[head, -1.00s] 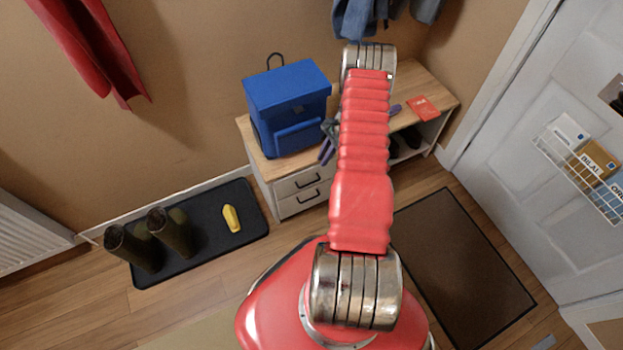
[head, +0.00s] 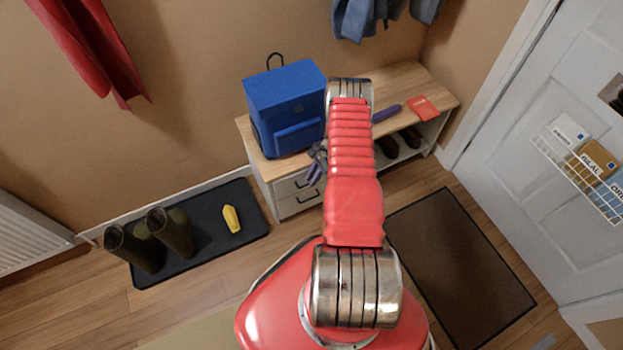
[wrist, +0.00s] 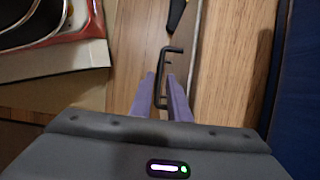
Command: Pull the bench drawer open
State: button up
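The bench (head: 412,84) has a wooden top and two white drawers on its left, one above the other, each with a dark bar handle. The drawer fronts look flush. My gripper (head: 314,172) is in front of the drawers' right part, partly hidden by my arm. In the wrist view, a dark handle (wrist: 163,65) stands out from the drawer front edge (wrist: 191,60). The purple fingers of my gripper (wrist: 162,82) are apart, with the handle's near part between them in the picture. I cannot tell whether they touch it, or which drawer it belongs to.
A blue bag (head: 287,95) stands on the bench above the drawers. A purple item (head: 386,113) and a red booklet (head: 423,108) lie to its right. Boots (head: 170,232) and a yellow object (head: 232,218) are on a black mat (head: 205,260). A brown doormat (head: 460,260) lies right.

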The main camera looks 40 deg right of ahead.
jog(key=shift+a+f, duration=0.1)
jog(key=shift+f, duration=0.1)
jog(key=shift+c, duration=0.5)
grip_shut()
jog(key=shift+w+r, duration=0.1)
jog(key=shift+w, duration=0.05)
dwell(0.7)
jog(key=shift+a, duration=0.1)
